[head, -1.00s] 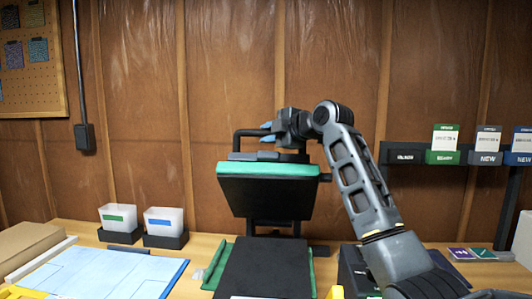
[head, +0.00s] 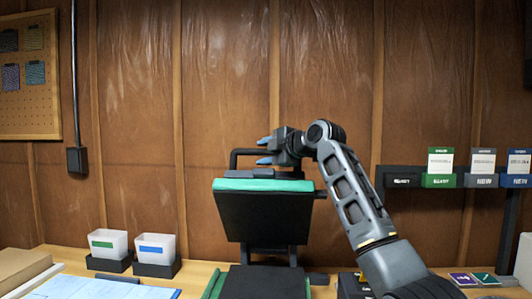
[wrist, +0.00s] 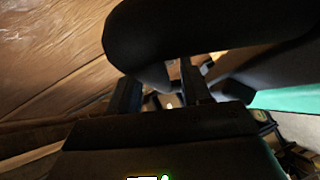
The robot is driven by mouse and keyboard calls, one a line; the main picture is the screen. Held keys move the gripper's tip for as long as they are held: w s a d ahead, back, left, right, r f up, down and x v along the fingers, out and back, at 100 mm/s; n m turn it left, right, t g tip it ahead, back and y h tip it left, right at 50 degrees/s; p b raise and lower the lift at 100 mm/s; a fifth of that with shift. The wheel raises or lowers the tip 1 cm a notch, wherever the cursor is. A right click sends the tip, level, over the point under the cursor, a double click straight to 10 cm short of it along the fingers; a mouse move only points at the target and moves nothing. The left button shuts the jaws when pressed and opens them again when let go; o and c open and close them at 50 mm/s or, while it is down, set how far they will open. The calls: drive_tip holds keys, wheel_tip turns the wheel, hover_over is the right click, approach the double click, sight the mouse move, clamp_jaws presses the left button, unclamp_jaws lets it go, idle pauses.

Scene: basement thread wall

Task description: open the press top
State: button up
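The press top (head: 263,218) stands raised and tilted up in the head view, its black face towards me and a green edge (head: 258,185) along its upper side. A black bar handle (head: 234,157) shows behind that edge, at the left. My gripper (head: 263,150) is above the green edge beside the handle, its two blue-tipped fingers apart. In the wrist view, a thick dark bar (wrist: 205,30) crosses the top, close to my gripper (wrist: 158,90). Whether the fingers touch the handle cannot be told. The black press base (head: 262,284) lies below.
A rack (head: 402,178) with labelled card holders is at the right. A pegboard (head: 30,80) hangs on the wooden wall.

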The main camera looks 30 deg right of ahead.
drive_tip(key=shift+s, duration=0.1)
drive_tip(key=b+v, duration=0.2)
drive_tip(key=v, duration=0.5)
drive_tip(key=shift+s+d+r, duration=0.1)
drive_tip(key=shift+s+r, duration=0.1)
drive_tip(key=shift+s, duration=0.15)
idle(0.4)
